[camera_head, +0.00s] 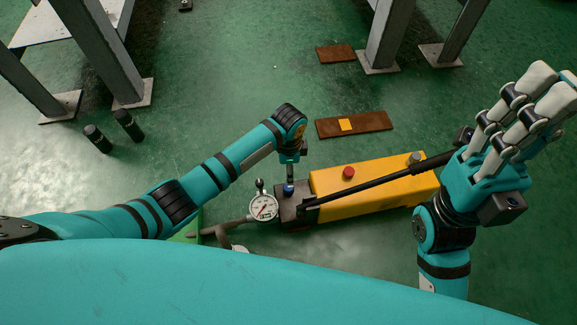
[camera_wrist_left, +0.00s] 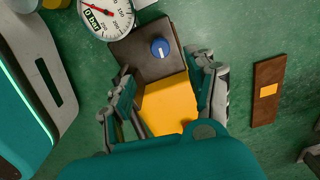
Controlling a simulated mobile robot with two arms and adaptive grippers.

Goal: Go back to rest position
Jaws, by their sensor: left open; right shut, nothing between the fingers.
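My left arm (camera_head: 222,165) reaches in from the left in the head view, its wrist above the dark end of a yellow pump (camera_head: 345,190). In the left wrist view my left gripper (camera_wrist_left: 165,92) is open, its fingers on either side of the pump's yellow body (camera_wrist_left: 165,108) in the picture; contact cannot be told. A blue knob (camera_wrist_left: 160,48) shows just beyond. My right gripper (camera_head: 545,88) is shut and empty at the right, fingers pointing up, above and beside the pump's far end.
A round gauge (camera_head: 263,207) and a black lever (camera_head: 385,180) belong to the pump, with a red cap (camera_head: 348,172) on top. Rust-brown plates (camera_head: 375,121) lie on the green floor. Metal legs (camera_head: 390,35) stand at the back; two black cylinders (camera_head: 128,125) stand left.

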